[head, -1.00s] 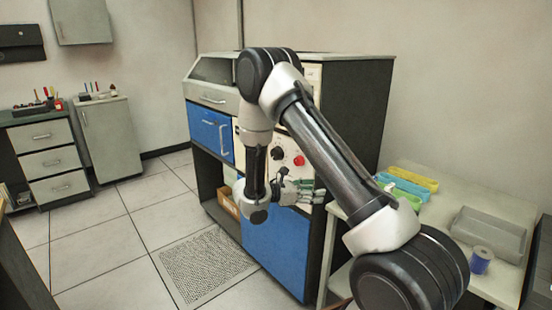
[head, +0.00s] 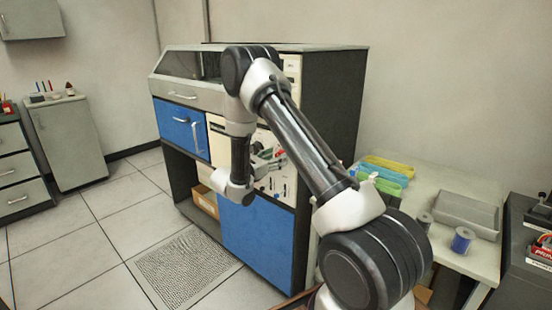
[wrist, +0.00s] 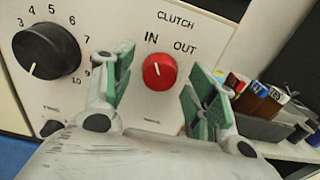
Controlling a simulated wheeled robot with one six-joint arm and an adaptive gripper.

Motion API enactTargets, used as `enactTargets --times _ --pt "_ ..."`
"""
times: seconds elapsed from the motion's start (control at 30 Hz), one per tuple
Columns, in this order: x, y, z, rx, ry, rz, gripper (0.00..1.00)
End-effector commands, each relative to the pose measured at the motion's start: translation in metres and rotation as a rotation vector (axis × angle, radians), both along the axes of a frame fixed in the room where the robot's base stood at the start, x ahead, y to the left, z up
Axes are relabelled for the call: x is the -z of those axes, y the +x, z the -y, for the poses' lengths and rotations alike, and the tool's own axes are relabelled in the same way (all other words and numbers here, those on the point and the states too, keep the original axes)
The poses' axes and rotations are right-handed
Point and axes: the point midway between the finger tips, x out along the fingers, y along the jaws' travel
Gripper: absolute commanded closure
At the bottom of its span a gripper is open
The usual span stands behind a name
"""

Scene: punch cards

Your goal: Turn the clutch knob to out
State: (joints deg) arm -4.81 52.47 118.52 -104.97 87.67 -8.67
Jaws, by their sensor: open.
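The clutch knob (wrist: 159,72) is a red round knob with a white pointer line, on a cream panel under the word CLUTCH. IN is printed at its upper left and OUT at its upper right. The pointer slants up and slightly left, toward IN. In the wrist view my gripper (wrist: 165,85) is open, with one green-padded finger left of the knob and the other right of it. The fingers appear apart from the knob. In the head view my gripper (head: 268,160) is at the machine's panel, and it and my arm hide the knob.
A black numbered dial (wrist: 46,50) sits left of the knob, with a smaller black knob (wrist: 52,127) below it. The blue-fronted machine (head: 250,240) stands before me. A side table (head: 440,190) with coloured trays and a grey tray (head: 467,214) stands at the right.

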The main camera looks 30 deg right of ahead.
Motion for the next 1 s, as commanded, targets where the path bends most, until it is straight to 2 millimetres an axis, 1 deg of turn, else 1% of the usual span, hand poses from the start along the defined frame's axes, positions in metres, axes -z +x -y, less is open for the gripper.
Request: enactTargets --times 0.1,0.33,0.37,0.5,0.6,0.83,1.0 --pt "0.0000 0.0019 0.0058 0.000 0.000 0.000 0.43" --pt "0.0000 0.0023 0.0064 0.000 0.000 -0.001 0.43" --pt "0.0000 0.0023 0.0064 0.000 0.000 -0.001 0.46" --pt "0.0000 0.0023 0.0063 0.000 0.000 0.000 0.72" --pt "0.0000 0.0022 0.0063 0.000 0.000 0.000 0.88" --pt "0.0000 0.0021 0.0064 0.000 0.003 0.008 0.88" --pt "0.0000 0.0019 0.0064 0.000 0.019 0.054 0.88"
